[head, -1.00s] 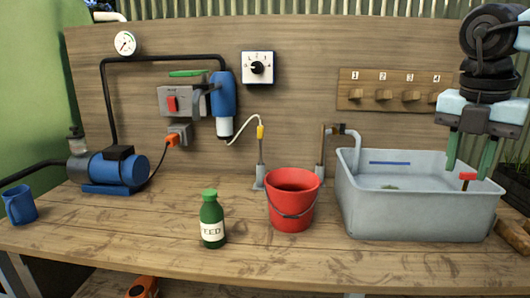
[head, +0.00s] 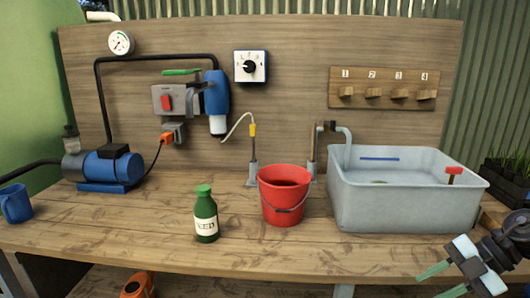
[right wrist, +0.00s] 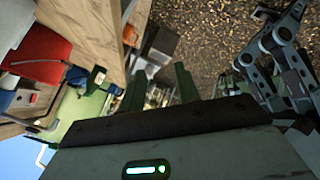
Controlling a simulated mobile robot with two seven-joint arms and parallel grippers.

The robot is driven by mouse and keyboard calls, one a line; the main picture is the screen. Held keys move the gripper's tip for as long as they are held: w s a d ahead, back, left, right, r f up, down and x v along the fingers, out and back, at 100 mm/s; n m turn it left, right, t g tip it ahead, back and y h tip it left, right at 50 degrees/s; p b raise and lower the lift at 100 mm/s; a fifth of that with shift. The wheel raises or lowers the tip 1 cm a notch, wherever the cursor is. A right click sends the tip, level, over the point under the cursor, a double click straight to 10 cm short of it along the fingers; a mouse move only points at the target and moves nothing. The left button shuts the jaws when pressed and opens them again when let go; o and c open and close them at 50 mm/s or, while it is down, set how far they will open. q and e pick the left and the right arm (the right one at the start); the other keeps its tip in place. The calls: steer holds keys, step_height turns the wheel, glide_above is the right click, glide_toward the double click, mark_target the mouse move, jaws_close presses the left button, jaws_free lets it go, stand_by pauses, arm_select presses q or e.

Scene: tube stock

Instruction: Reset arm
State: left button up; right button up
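My right gripper (head: 441,281) is at the lower right of the head view, in front of the grey tank (head: 400,205) and apart from it. Its two green fingers are spread, with nothing between them. In the right wrist view the fingers of the right gripper (right wrist: 160,84) also stand apart and empty, with a tilted view of the bench and the ground behind. My left gripper does not show in the head view. A grey jointed arm part shows at the right of the right wrist view; I cannot make out a gripper on it.
A red bucket (head: 283,205) and a green bottle (head: 206,220) stand on the wooden bench (head: 120,228). A red-topped tool (head: 454,172) is at the tank's right side. A blue mug (head: 16,204) and a blue pump (head: 110,167) are at left.

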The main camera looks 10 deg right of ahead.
steer(key=s+a+f+m+t+h, duration=0.1)
steer(key=s+a+f+m+t, duration=0.4)
steer(key=s+f, duration=0.6)
steer(key=s+a+f+m+t+h, duration=0.2)
steer(key=s+f+m, duration=0.45)
steer(key=f, duration=0.75)
steer(key=s+a+f+m+g+h, duration=0.2)
steer(key=s+a+f+m, duration=0.2)
steer(key=s+a, duration=0.45)
steer(key=s+a+f+m+g+h, duration=0.1)
steer(key=s+a+f+m+g, duration=0.1)
steer(key=s+a+f+m, duration=0.45)
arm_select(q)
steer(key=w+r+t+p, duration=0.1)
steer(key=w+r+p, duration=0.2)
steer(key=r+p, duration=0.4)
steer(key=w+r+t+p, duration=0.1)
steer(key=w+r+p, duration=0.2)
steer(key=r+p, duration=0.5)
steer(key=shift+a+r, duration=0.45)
arm_select(e)
steer(key=w+r+n+t, duration=0.1)
steer(key=r, duration=0.8)
steer(key=w+r+n+t, duration=0.1)
steer(key=w+r, duration=0.1)
steer(key=r, duration=0.7)
steer(key=shift+w+a+r, duration=0.15)
steer(key=shift+w+a, duration=0.15)
steer(key=shift+a, duration=0.15)
